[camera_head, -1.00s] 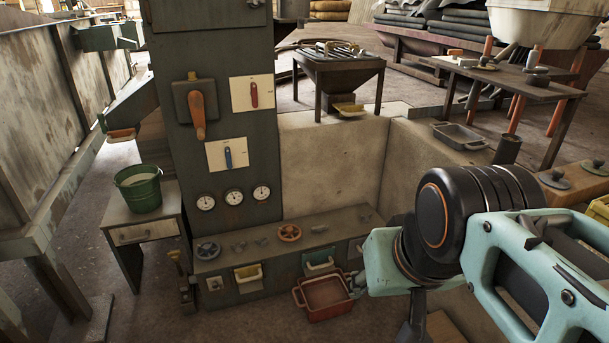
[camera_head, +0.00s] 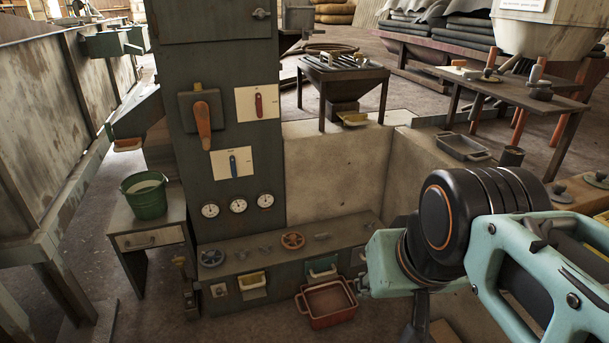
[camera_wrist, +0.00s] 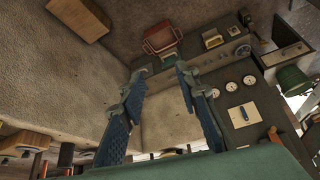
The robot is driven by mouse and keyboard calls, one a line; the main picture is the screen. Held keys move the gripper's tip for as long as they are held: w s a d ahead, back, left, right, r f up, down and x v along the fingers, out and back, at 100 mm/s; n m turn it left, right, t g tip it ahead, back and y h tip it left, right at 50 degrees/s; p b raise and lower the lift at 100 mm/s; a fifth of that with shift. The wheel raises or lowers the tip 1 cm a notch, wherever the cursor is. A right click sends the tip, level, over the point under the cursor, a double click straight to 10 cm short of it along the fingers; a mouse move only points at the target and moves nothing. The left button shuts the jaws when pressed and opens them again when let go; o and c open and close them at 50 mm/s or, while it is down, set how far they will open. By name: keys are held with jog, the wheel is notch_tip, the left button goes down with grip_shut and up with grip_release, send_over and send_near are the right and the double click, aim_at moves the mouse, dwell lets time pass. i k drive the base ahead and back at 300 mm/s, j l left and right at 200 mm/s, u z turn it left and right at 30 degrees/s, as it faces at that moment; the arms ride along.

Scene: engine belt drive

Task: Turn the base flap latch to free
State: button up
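The dark green machine's low base (camera_head: 275,262) has a front face with a small pale latch-like fitting (camera_head: 219,290), a flap with a yellow lip (camera_head: 252,281) and a green flap (camera_head: 322,268). Which fitting is the base flap latch, and how it is turned, is too small to tell. The base also shows in the wrist view (camera_wrist: 190,52), with the yellow-lipped flap (camera_wrist: 212,39) near the top. My gripper (camera_wrist: 160,70) has its two blue fingers well apart with nothing between them. It points toward the base and red tray from a distance, touching nothing visible.
A red tray (camera_head: 328,302) stands on the floor before the base. A green bucket (camera_head: 146,194) sits on a small side table (camera_head: 152,237) at left. Levers, gauges and handwheels are on the machine. A pale low wall (camera_head: 333,168) lies behind the base.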

aim_at(322, 236)
jog(key=i+l+u, duration=0.15)
jog(key=i, duration=0.3)
jog(key=i+l+u, duration=0.15)
jog(key=i, duration=0.25)
